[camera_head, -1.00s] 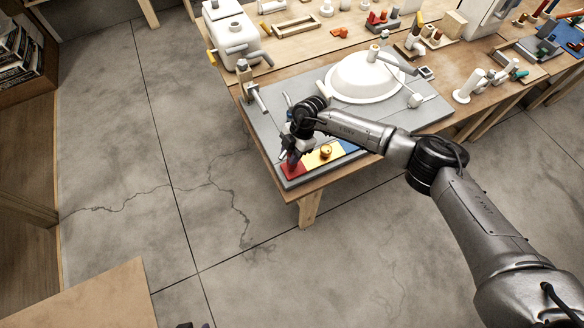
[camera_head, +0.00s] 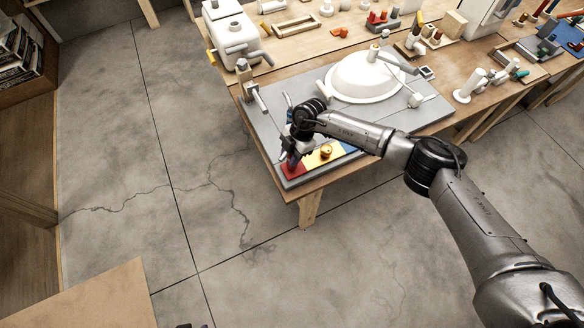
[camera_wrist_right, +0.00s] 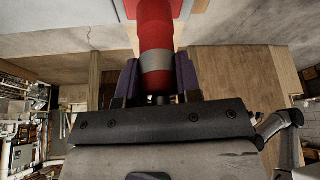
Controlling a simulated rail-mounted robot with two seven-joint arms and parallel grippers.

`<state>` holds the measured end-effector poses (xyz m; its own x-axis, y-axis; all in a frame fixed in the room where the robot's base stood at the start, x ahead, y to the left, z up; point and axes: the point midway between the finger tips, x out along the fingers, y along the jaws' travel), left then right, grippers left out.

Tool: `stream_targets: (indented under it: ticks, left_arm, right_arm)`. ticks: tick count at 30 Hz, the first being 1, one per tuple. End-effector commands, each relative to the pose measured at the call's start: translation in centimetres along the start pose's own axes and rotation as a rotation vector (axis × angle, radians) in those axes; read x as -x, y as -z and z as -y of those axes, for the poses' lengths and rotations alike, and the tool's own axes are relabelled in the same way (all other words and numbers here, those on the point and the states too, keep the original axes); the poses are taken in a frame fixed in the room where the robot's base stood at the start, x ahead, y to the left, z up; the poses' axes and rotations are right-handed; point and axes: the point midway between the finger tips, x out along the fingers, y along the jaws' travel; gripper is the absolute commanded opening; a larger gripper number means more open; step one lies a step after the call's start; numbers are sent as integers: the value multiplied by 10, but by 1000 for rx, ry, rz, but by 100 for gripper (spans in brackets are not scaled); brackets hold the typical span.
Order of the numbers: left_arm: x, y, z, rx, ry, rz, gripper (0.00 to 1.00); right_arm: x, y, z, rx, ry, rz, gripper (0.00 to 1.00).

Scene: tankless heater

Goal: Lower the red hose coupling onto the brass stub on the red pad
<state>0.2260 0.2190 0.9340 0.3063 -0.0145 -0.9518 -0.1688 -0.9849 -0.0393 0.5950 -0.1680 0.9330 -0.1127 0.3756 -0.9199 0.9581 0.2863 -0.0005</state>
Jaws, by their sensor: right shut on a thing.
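My right gripper (camera_head: 291,158) is low over the red pad (camera_head: 292,172) at the near left corner of the grey board. In the right wrist view its two dark fingers (camera_wrist_right: 157,82) are shut on the red hose coupling (camera_wrist_right: 155,25), which has a grey band. The coupling points away from the palm, with red pad surface behind its far end. The brass stub on the red pad is hidden behind the gripper and coupling, so I cannot tell if they touch. Small dark tips at the head view's bottom edge may be my left gripper (camera_head: 195,326); their state is unclear.
A yellow pad with an orange-brass fitting (camera_head: 326,151) is just right of the red pad, then a blue pad (camera_head: 349,146). A white basin (camera_head: 362,80) and a valve-like pipe (camera_head: 255,97) stand farther back on the board. Floor lies open in front.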

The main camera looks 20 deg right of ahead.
Motion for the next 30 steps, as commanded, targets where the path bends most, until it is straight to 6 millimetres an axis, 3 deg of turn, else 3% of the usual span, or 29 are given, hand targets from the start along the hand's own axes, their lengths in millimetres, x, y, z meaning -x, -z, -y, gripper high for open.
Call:
stream_targets:
  ticks: [30]
  left_arm:
    - [-4, -2, 0, 0, 0, 0, 43]
  right_arm:
    - [-11, -5, 0, 0, 0, 0, 0]
